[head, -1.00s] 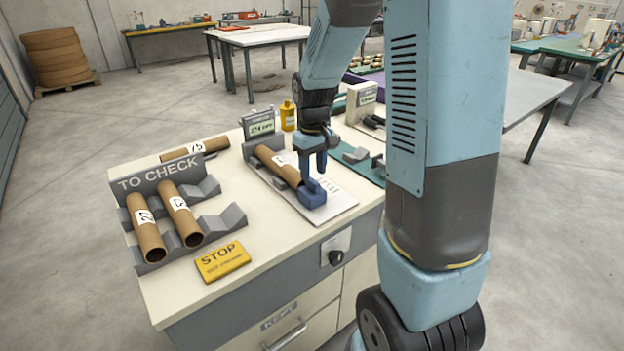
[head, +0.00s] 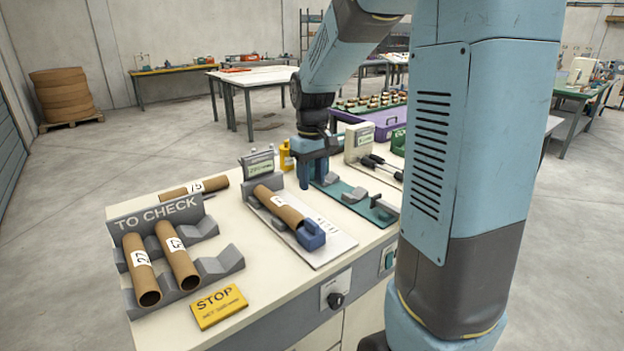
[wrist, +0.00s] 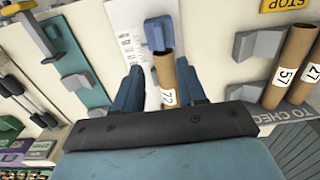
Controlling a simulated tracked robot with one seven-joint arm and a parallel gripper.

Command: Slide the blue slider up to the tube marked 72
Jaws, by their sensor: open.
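The tube marked 72 (head: 280,207) lies on a measuring stand on the bench, and its label shows in the wrist view (wrist: 168,97). The blue slider (head: 312,236) sits on the white scale plate at the tube's near end. In the wrist view the slider (wrist: 158,33) lines up with the tube's open end; I cannot tell if they touch. My gripper (head: 314,172) is open and empty, behind and right of the slider, apart from it. In the wrist view its two fingers (wrist: 158,88) show on either side of the tube.
A grey TO CHECK rack (head: 228,262) holds two tubes at left, with tube 15 (head: 195,188) behind it. A yellow STOP sign (head: 219,306) lies in front. A digital display (head: 258,162) stands behind tube 72. A green stand (head: 352,205) is at right.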

